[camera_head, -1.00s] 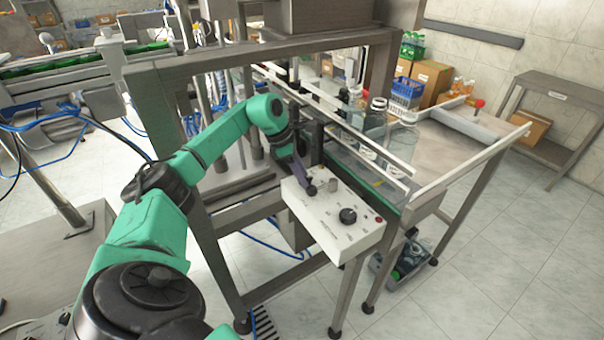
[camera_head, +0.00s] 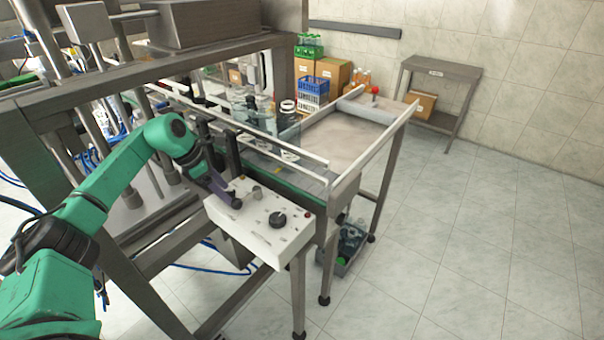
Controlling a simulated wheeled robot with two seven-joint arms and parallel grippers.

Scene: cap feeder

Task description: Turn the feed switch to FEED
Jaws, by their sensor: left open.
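A white control box (camera_head: 262,240) is fixed at the near edge of the machine's frame. Its top carries a large black round knob (camera_head: 277,220), a smaller grey knob (camera_head: 257,193) and a red button (camera_head: 309,216). The lettering is too small to read, so I cannot tell which control is the feed switch. My left gripper (camera_head: 234,200) comes in from the left over the box's left part, close to the grey knob and apart from the black one. It is open; I cannot tell whether it touches the box. My right gripper is out of view.
A guard rail (camera_head: 250,132) and conveyor with clear bottles (camera_head: 288,118) run behind the box. A steel table (camera_head: 343,135) with a raised rim stands beyond it, with crates and cartons (camera_head: 333,72) behind. A grey side table (camera_head: 440,70) is by the wall. The tiled floor at right is clear.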

